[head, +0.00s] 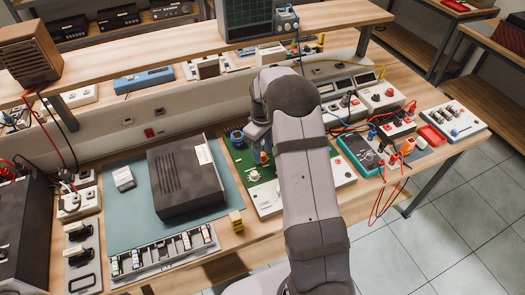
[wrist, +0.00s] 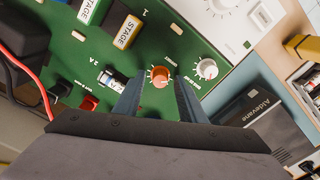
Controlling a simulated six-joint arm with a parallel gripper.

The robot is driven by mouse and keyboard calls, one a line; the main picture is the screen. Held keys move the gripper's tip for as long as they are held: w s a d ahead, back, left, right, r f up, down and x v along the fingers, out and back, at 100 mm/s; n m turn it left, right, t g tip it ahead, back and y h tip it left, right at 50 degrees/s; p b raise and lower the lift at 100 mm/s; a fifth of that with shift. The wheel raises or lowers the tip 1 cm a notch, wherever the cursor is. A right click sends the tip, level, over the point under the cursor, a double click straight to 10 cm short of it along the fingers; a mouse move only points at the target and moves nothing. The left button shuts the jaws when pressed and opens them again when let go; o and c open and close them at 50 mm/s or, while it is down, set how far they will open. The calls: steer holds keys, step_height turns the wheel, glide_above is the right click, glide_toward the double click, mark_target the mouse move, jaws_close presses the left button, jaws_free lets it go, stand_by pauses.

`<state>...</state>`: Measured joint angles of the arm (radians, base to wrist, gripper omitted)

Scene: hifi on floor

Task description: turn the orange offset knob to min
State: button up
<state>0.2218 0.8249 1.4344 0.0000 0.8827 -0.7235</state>
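The orange knob (wrist: 160,77) sits on a green panel (wrist: 185,42) in the wrist view, with small scale marks around it. Its pointer setting is too small to read. My gripper (wrist: 157,84) is open, with one dark blue finger on each side of the knob. A gap shows between each fingertip and the knob; I cannot tell how far the tips are above the panel. In the head view the green board (head: 240,160) lies partly behind my arm, and a small orange spot (head: 264,157) shows below the wrist.
A dark Aldevane box (wrist: 270,130) is at lower right. A red cable runs at left.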

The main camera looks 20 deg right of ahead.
mark_target(262, 154)
steer(key=shift+r+b, duration=0.95)
steer(key=shift+r, duration=2.7)
